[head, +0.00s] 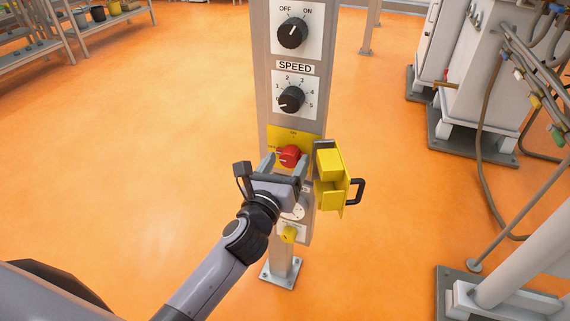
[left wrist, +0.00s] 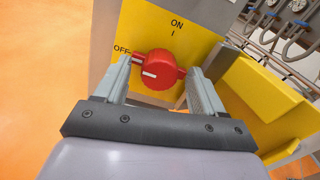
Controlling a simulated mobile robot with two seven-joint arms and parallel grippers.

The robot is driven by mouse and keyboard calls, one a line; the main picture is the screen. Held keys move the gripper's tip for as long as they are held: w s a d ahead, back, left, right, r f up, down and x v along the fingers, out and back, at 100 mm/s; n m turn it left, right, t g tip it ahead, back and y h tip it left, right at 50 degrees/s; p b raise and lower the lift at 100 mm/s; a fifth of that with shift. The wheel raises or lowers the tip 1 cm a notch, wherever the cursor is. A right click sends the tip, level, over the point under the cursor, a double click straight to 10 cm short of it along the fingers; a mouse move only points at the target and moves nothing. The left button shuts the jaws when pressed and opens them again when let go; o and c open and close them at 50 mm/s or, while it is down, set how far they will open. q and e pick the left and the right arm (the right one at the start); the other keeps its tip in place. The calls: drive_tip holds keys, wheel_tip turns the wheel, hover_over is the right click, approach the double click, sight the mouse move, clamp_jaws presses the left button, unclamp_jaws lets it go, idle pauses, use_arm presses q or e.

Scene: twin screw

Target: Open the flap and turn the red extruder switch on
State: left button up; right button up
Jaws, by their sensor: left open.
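The red extruder switch (head: 289,156) sits on a yellow plate on the grey column. In the left wrist view the switch (left wrist: 158,70) has its white mark pointing left, toward OFF; ON is printed above it. The yellow flap (head: 330,176) stands swung open to the right of the switch, with a black handle (head: 357,191) on its outer side. It also shows in the left wrist view (left wrist: 265,100). My left gripper (head: 286,163) is open, its fingers on either side of the red switch; I cannot tell whether they touch it. My right gripper is not in view.
Above the switch are a black SPEED knob (head: 291,98) and a black OFF/ON knob (head: 292,32). A small yellow knob (head: 289,233) is below. Machines with hoses (head: 490,70) stand at the right. Shelves (head: 40,40) are at the far left. The orange floor left of the column is clear.

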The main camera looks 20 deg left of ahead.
use_arm(q)
drive_tip(key=c, duration=1.1)
drive_tip(key=shift+o, duration=0.2)
